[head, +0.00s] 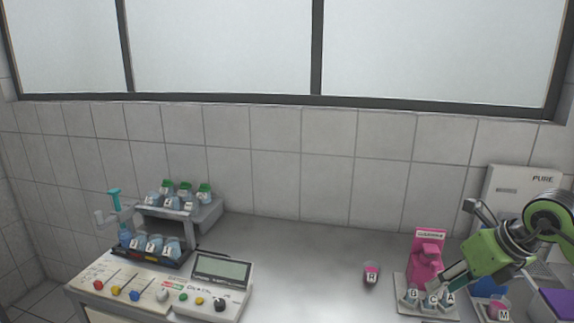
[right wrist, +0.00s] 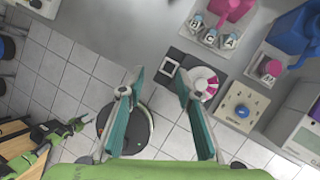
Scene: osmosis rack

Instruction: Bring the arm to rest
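My right arm comes in from the right in the head view. Its gripper (head: 452,277) shows in front of the small rack with bottles lettered B, C and A. In the right wrist view my right gripper (right wrist: 160,85) has its two teal fingers spread wide, with nothing between them. My left gripper does not show in the head view. Green and dark parts at the lower left of the right wrist view may be my left arm, but finger state is not discernible.
The light rack (head: 412,309) stands by a pink dispenser (head: 427,262) on the bench. A cup marked R (head: 371,273) stands left of them. A cup marked M (head: 498,309) is at right. A control panel (head: 165,290) is at left. The bench middle is clear.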

